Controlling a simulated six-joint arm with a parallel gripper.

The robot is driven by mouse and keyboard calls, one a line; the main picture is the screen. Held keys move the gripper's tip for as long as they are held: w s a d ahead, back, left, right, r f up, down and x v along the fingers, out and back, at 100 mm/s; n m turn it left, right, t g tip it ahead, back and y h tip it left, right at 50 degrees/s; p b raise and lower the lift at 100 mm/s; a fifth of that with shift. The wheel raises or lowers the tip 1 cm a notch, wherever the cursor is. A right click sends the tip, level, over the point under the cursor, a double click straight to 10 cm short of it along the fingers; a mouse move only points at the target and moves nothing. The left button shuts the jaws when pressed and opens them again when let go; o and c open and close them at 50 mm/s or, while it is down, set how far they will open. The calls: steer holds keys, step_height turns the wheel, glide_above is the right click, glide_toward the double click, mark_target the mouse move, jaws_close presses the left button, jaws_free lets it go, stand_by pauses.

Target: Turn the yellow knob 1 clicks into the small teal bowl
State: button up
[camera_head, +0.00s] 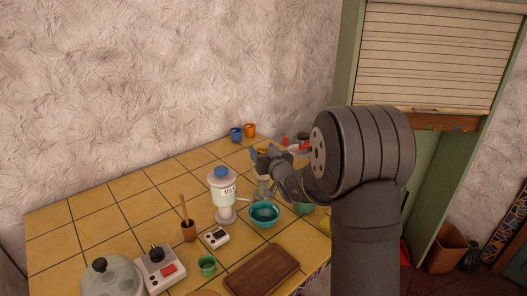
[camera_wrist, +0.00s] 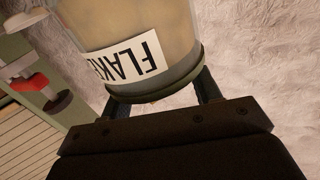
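The flakes dispenser (camera_head: 262,186) stands near the middle of the counter. Its yellow knob (camera_head: 262,150) is on top, partly covered by my gripper (camera_head: 259,158). In the wrist view its jar (camera_wrist: 145,45) shows an upside-down label starting "FLAKE". My gripper (camera_wrist: 160,98) reaches in from the right at the jar's top end, fingers apart on either side. The jar's rim and my gripper hide the knob there, so contact is unclear. A teal bowl (camera_head: 264,217) sits in front of the dispenser. A smaller green-teal bowl (camera_head: 207,265) stands nearer the front edge.
A blue-knobbed dispenser (camera_head: 222,188) stands left of the flakes one. A green bowl (camera_head: 303,208) is partly behind my arm. The back left is clear.

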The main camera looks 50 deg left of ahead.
steer(key=v, duration=1.7)
steer(key=shift+d, duration=0.25)
steer(key=shift+s, duration=0.1)
steer(key=w+n+g+y, duration=0.1)
steer(key=w+n+g, duration=0.3)
steer(key=w+g, duration=0.3)
steer(key=a, duration=0.5)
steer(key=s+a, duration=0.1)
steer(key=a, duration=1)
steer(key=shift+s+a+f, duration=0.1)
steer(key=shift+s+a, duration=0.1)
steer(key=shift+a, duration=0.1)
steer(key=shift+c, duration=0.3)
